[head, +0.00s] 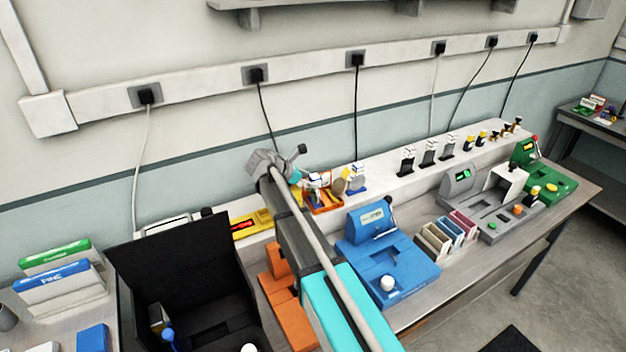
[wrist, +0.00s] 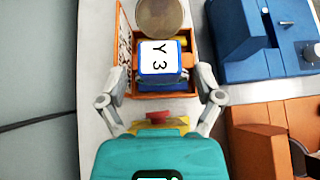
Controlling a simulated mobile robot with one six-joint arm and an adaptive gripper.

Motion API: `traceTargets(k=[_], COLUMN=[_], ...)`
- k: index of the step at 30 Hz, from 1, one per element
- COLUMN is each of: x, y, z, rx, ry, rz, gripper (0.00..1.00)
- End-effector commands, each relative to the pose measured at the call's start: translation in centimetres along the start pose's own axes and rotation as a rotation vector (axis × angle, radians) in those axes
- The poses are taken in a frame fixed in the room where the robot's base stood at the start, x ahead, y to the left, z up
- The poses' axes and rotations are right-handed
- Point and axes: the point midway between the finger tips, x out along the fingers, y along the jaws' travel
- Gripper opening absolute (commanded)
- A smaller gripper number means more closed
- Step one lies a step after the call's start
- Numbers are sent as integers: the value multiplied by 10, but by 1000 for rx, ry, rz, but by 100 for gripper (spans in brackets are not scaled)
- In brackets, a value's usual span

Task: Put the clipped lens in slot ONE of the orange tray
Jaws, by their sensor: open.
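The orange tray (wrist: 124,25) lies ahead of my gripper in the wrist view; it also shows in the head view (head: 325,208), partly behind my arm. A white-topped block with blue edges, marked "Y 3" (wrist: 158,60), stands in its near part. A round brown disc (wrist: 160,16), perhaps the lens, shows above that block, cut by the picture's top edge. No clip can be made out on it. My gripper (wrist: 160,88) is open and empty, its fingers apart on either side of the tray's near end. Slot numbers cannot be read.
A blue machine (head: 388,262) stands right of the tray, and an orange one (head: 283,298) is partly hidden by my arm. A black open case (head: 180,262) stands left.

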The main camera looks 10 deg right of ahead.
Motion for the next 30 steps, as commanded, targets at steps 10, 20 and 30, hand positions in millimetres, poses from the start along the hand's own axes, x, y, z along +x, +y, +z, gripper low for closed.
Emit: traceTargets(k=[10, 20, 30], x=[-50, -92, -107], y=[0, 0, 0], z=[4, 2, 0], rx=[-1, 0, 1], ry=[0, 0, 0], rz=[1, 0, -1], gripper=[84, 84, 84])
